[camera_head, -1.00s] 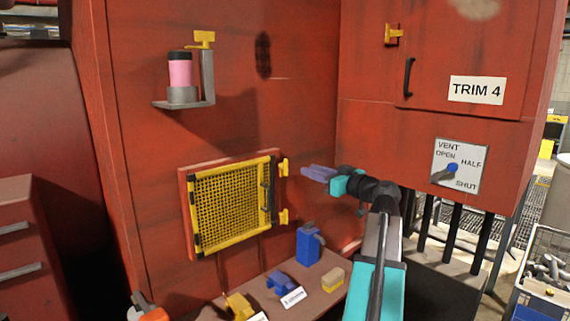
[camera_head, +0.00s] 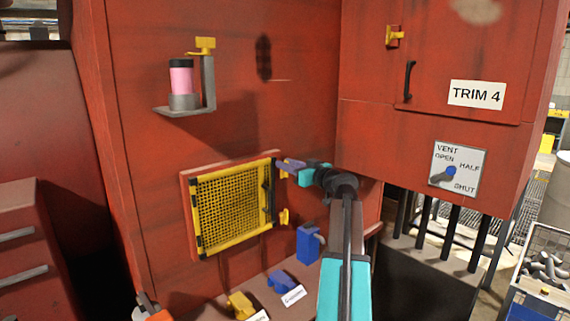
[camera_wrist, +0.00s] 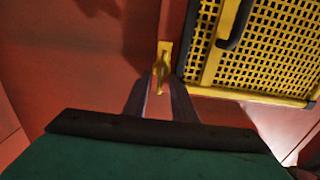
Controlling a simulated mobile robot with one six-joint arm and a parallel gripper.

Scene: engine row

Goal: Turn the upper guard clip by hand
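The guard (camera_head: 232,206) is a yellow mesh panel with a black handle (camera_head: 267,203), set in the red wall; it also fills the upper right of the wrist view (camera_wrist: 265,60). The yellow upper guard clip (camera_head: 284,175) is at its right edge, partly covered by my fingers in the head view. In the wrist view the clip (camera_wrist: 163,55) lies straight ahead, in line with the gap between my fingertips. My gripper (camera_head: 282,163) is open, its fingers (camera_wrist: 163,84) apart on either side of the clip's near end; contact cannot be told. The lower clip (camera_head: 284,217) is clear of me.
Below are a blue container (camera_head: 308,244) and blue (camera_head: 281,281) and yellow (camera_head: 241,305) pieces on a ledge. A bracket (camera_head: 208,85) with a pink cylinder (camera_head: 181,80) juts out above the guard. The TRIM 4 cabinet (camera_head: 440,110) projects to the right of my arm.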

